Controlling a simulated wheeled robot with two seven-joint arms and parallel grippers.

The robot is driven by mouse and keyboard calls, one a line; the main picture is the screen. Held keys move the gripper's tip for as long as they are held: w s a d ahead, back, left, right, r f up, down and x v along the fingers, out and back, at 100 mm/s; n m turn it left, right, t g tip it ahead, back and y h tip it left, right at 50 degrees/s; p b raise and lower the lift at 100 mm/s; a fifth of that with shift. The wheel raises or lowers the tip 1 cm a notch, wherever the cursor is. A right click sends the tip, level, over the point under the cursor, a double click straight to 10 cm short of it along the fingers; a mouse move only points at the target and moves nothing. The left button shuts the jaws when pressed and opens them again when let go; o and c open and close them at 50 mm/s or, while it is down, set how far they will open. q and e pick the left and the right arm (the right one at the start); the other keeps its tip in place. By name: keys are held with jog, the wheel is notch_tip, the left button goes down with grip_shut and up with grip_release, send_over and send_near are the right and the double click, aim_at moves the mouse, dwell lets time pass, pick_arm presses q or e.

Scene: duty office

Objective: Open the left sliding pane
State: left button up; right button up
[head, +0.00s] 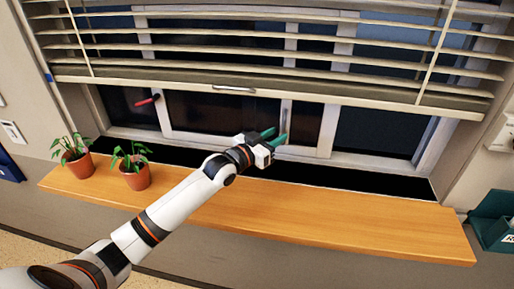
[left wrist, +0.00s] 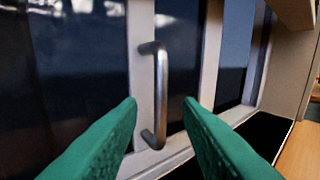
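The left sliding pane (head: 215,112) has dark glass in a pale frame, below the half-lowered blind. An upright metal bar handle (head: 286,115) is on its right-hand frame. The same handle (left wrist: 161,95) is close up in the left wrist view. My left gripper (head: 275,138) has green fingers and is at the lower end of the handle in the head view. In the left wrist view, my left gripper (left wrist: 160,104) is open, with the handle appearing in the gap between the fingertips. No finger visibly presses on it. My right gripper is out of view.
A wooden sill (head: 330,222) runs below the window. Two potted plants, one (head: 77,160) and another (head: 133,172), stand at its left. The slatted blind (head: 270,82) hangs over the window's upper part. A red handle (head: 147,101) is at the left. A green tray (head: 492,220) is at right.

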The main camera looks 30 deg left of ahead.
pick_arm(q)
jog(key=b+v, duration=0.2)
jog(key=v, duration=0.7)
jog(key=shift+s, duration=0.15)
